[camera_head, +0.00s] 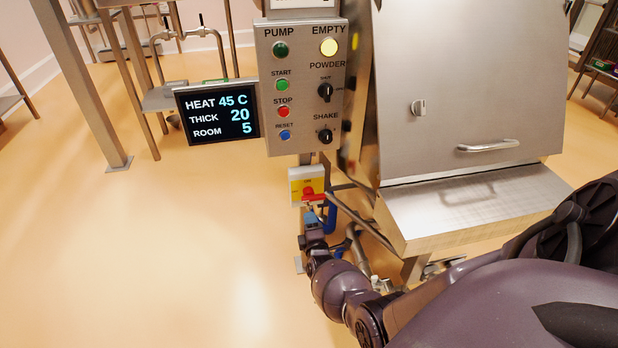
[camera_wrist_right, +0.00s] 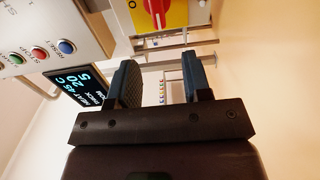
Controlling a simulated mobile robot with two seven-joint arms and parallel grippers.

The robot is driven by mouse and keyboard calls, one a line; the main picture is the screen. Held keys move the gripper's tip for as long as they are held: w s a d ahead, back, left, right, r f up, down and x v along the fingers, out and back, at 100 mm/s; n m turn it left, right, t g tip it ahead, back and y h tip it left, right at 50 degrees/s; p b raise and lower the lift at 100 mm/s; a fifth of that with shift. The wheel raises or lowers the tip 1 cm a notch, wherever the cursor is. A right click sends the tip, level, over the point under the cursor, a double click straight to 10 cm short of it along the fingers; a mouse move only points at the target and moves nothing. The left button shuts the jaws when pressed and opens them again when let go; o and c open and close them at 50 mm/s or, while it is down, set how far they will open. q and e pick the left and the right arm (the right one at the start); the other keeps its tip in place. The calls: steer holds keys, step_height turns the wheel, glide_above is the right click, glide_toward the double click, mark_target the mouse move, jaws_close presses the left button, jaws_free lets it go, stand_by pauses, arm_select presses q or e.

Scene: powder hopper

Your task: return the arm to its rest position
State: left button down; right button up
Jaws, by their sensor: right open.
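My right arm (camera_head: 345,290) comes in from the lower right of the head view and reaches forward, low beside the hopper. My right gripper (camera_head: 318,214) is just below the yellow isolator box with a red rotary switch (camera_head: 308,190). In the right wrist view the two dark fingers of the gripper (camera_wrist_right: 162,80) stand apart with nothing between them. The red switch on its yellow plate (camera_wrist_right: 158,12) is beyond the fingertips, at the top of that view. My left gripper is in neither view.
The control panel (camera_head: 300,85) stands above the gripper, with its EMPTY lamp (camera_head: 328,46) lit yellow. A display (camera_head: 217,110) reads HEAT 45 C, THICK 20, ROOM 5. The steel hopper (camera_head: 450,90) and its ledge (camera_head: 480,205) are to the right. The floor (camera_head: 150,250) at left is clear.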

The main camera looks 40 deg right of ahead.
stand_by(0.5)
steer(key=w+a+r+m+y, duration=0.2)
steer(key=w+r+m+y, duration=0.1)
steer(key=w+r+m, duration=0.35)
steer(key=s+a+r+m+y+p, duration=0.2)
steer(key=s+a+r+m+y, duration=0.1)
steer(key=s+a+r, duration=0.4)
steer(key=s+a+r+g+y+p, duration=0.1)
steer(key=s+a+r+p, duration=0.15)
steer(key=s, duration=0.45)
steer(key=s+a+r+y+p, duration=0.15)
steer(key=s+a, duration=0.25)
steer(key=s, duration=0.4)
steer(key=s+a+r+g+y+p, duration=0.1)
steer(key=s+a+r, duration=0.15)
steer(key=s, duration=0.45)
arm_select(q)
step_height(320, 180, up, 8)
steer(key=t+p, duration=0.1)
steer(key=p, duration=0.1)
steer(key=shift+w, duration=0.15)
arm_select(e)
steer(key=s+f+m+g, duration=0.1)
steer(key=s+f+g, duration=0.1)
steer(key=s, duration=1.1)
steer(key=shift+a+f, duration=0.35)
steer(key=shift+f, duration=0.2)
